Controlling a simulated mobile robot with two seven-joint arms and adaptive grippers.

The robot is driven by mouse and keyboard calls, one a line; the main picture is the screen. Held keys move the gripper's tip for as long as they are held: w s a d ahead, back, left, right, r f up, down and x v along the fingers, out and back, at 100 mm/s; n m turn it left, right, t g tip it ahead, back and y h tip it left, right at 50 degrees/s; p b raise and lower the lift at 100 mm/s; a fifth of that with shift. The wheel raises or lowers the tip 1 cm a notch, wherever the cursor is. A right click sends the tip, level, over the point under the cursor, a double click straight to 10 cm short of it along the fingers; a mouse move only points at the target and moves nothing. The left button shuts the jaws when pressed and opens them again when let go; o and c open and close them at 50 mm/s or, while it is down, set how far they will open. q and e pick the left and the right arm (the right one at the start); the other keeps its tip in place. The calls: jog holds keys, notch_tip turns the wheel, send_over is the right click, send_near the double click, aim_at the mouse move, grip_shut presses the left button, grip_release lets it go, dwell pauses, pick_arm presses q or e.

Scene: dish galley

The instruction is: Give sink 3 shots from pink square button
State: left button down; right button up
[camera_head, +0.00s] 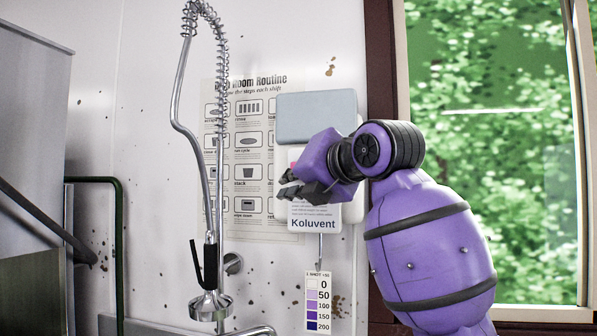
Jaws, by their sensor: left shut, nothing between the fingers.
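A white dispenser labelled Koluvent (314,223) hangs on the wall, with a grey-blue upper panel (316,117). My left gripper (285,185) is in front of its middle, fingers pointing left, shut and empty. A metal sink edge (150,327) shows at the bottom; the basin is out of view. My right gripper is not in view.
A spring-hose sprayer (210,305) hangs left of the dispenser, before a routine poster (247,150). A strip chart reading 1 shot = 50, from 0 to 200 (318,302), hangs below the dispenser. A window (490,100) is right. A green rail (120,240) is left.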

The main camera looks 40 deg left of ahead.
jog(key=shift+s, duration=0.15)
pick_arm(q)
jog(key=shift+w+a, duration=0.25)
jog(key=shift+w, duration=0.1)
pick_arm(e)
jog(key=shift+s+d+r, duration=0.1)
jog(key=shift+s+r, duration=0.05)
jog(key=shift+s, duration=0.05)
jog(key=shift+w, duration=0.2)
pick_arm(q)
jog(key=shift+w, duration=0.15)
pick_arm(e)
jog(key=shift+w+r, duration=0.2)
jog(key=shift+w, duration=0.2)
